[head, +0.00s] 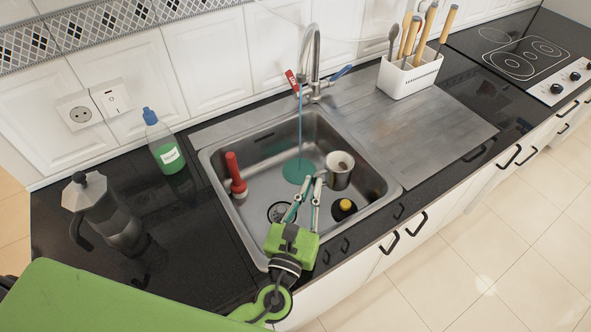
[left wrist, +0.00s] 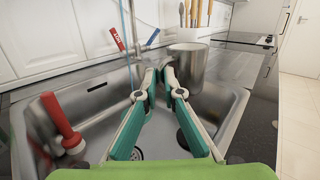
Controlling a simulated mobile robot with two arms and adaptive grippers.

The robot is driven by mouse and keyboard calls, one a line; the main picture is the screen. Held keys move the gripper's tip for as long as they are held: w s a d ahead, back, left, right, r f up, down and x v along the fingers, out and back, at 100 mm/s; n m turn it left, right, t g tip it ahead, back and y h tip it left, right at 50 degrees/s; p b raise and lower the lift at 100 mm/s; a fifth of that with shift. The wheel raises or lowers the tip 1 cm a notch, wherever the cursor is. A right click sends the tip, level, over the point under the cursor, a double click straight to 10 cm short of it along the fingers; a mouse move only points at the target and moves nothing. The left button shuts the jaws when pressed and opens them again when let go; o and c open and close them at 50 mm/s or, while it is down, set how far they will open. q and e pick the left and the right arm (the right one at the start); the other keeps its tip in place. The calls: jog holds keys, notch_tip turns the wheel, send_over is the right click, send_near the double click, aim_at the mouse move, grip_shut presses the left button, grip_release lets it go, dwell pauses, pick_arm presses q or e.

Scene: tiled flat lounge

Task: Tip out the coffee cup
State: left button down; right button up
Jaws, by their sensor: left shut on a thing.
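The metal coffee cup (head: 340,172) is held over the right part of the sink (head: 258,235), near its back right corner. Brown coffee shows inside it in the head view. The cup looks about upright in the left wrist view (left wrist: 187,68). My left gripper (head: 319,176) reaches in from the front, and its fingertips (left wrist: 159,77) are closed together at the cup's left side. The exact spot they grip is hidden. My right gripper is in neither view.
The tap (head: 313,62) runs a bluish stream into the sink, left of the cup. A red plunger-like tool (head: 235,176) and a yellow-topped dark item (head: 345,208) are in the sink. A green soap bottle (head: 164,146) and moka pot (head: 103,212) stand left; a utensil holder (head: 408,77) stands right.

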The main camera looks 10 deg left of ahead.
pick_arm(q)
jog(key=a+f+n+p, duration=0.1)
jog(key=n, duration=0.1)
jog(key=w+a+f+n+g+p, duration=0.1)
jog(key=a+n, duration=0.1)
jog(key=n, duration=0.1)
jog(key=a+n+g+p, duration=0.1)
jog(key=n, duration=0.2)
jog(key=shift+w+a+f, duration=0.15)
jog(key=shift+w+f, duration=0.15)
jog(key=shift+f, duration=0.1)
dwell(0.5)
jog(key=shift+f+n+g+h+p, duration=0.55)
jog(key=shift+f+n, duration=0.4)
jog(key=shift+n, duration=0.45)
dwell(0.6)
jog(key=shift+d+r+n+h+p, duration=0.25)
jog(key=shift+n+p, duration=0.35)
jog(key=shift+p, duration=0.25)
jog(key=shift+w+a+f+n+g, duration=0.1)
jog(key=shift+a+f+n+g, duration=0.25)
jog(key=shift+a+f+n, duration=0.3)
dwell(0.8)
jog(key=shift+r+n+h+p, duration=0.3)
jog(key=shift+n+p, duration=0.35)
jog(key=shift+p, duration=0.2)
jog(key=shift+r+n+h+p, duration=0.3)
jog(key=shift+n+p, duration=0.3)
jog(key=shift+p, duration=0.2)
dwell(0.4)
